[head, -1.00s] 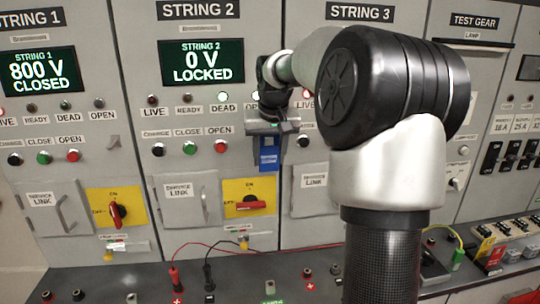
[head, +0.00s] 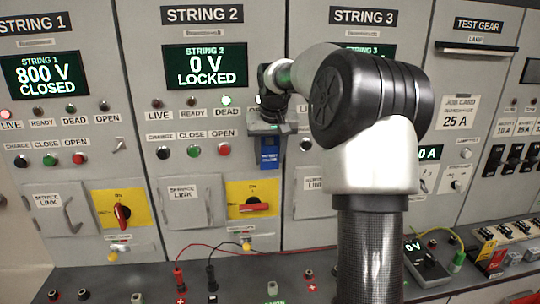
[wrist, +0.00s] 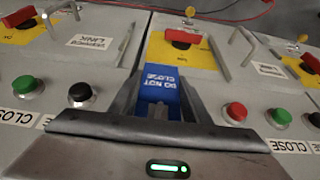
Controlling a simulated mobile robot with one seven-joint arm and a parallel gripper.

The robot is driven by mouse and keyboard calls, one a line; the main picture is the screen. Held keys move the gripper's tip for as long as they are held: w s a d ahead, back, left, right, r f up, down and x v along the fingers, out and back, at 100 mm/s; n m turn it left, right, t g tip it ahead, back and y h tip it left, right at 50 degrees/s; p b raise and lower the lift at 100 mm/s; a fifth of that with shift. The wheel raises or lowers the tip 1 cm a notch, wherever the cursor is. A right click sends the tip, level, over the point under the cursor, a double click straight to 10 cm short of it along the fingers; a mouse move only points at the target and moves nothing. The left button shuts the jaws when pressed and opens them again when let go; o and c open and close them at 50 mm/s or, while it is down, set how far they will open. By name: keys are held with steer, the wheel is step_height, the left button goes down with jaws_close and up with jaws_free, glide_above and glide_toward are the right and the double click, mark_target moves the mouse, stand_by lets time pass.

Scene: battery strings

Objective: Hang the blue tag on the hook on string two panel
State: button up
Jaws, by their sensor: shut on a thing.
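The blue tag (head: 269,152) hangs down below my gripper (head: 269,132), in front of the right part of the string two panel (head: 205,85). My gripper is shut on its upper end. In the wrist view the tag (wrist: 159,80) shows between the fingers (wrist: 158,103), with "DO NOT CLOSE" upside down. I cannot make out the string two hook; my gripper and wrist cover the area right of that panel's lamps and buttons. I cannot tell whether the tag touches the panel.
String two's display (head: 205,65) reads 0 V LOCKED. Its red rotary handle (head: 254,206) on a yellow plate lies below the tag. A similar small hook (head: 119,145) shows on string one. Red and black leads lie on the bench (head: 130,280).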

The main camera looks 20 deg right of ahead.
stand_by(0.4)
steer(key=o, duration=1.2)
steer(key=v, duration=1.7)
steer(key=shift+s+a+r, duration=0.15)
steer(key=shift+s+r, duration=0.05)
steer(key=s+a+f+t, duration=0.1)
steer(key=s+a+f, duration=0.1)
steer(key=s+a, duration=0.45)
steer(key=s+a+f, duration=0.3)
steer(key=s+a, duration=0.3)
steer(key=a, duration=0.2)
steer(key=s+f+n, duration=0.1)
steer(key=s+f, duration=0.3)
steer(key=s, duration=0.1)
steer(key=s+a+f+n, duration=0.1)
steer(key=s+f, duration=0.2)
steer(key=s, duration=0.3)
steer(key=s+f+n+y, duration=0.1)
steer(key=s+f, duration=0.3)
steer(key=s, duration=0.1)
steer(key=shift+s+a+f, duration=0.3)
steer(key=shift+s+f, duration=0.05)
